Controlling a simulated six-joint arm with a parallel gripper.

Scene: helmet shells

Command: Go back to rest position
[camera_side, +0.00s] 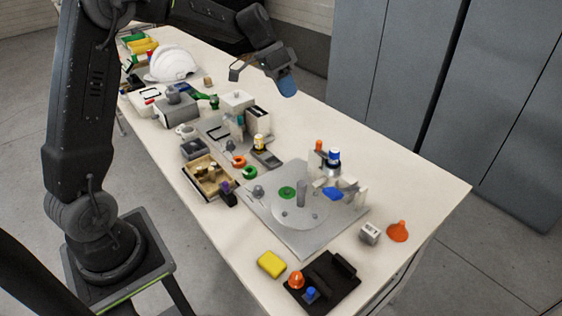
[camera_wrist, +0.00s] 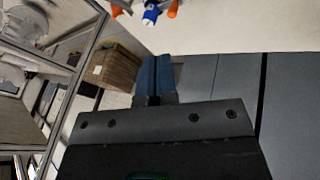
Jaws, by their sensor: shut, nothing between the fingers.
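My gripper (camera_side: 288,88) is raised above the far half of the table in the side view, with its blue fingertips pointing down and to the right. It is clear of everything on the table. In the wrist view the gripper's two blue fingers (camera_wrist: 154,76) lie side by side, pressed together, with nothing between them. A white helmet shell (camera_side: 172,64) sits at the far left end of the table.
The long white table (camera_side: 400,165) carries a grey plate fixture (camera_side: 262,222), a wooden tray (camera_side: 190,165), a yellow block (camera_side: 271,264), a black holder (camera_side: 335,265) and an orange funnel (camera_side: 398,231). The table's right strip is mostly bare. Grey cabinets (camera_side: 400,70) stand behind.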

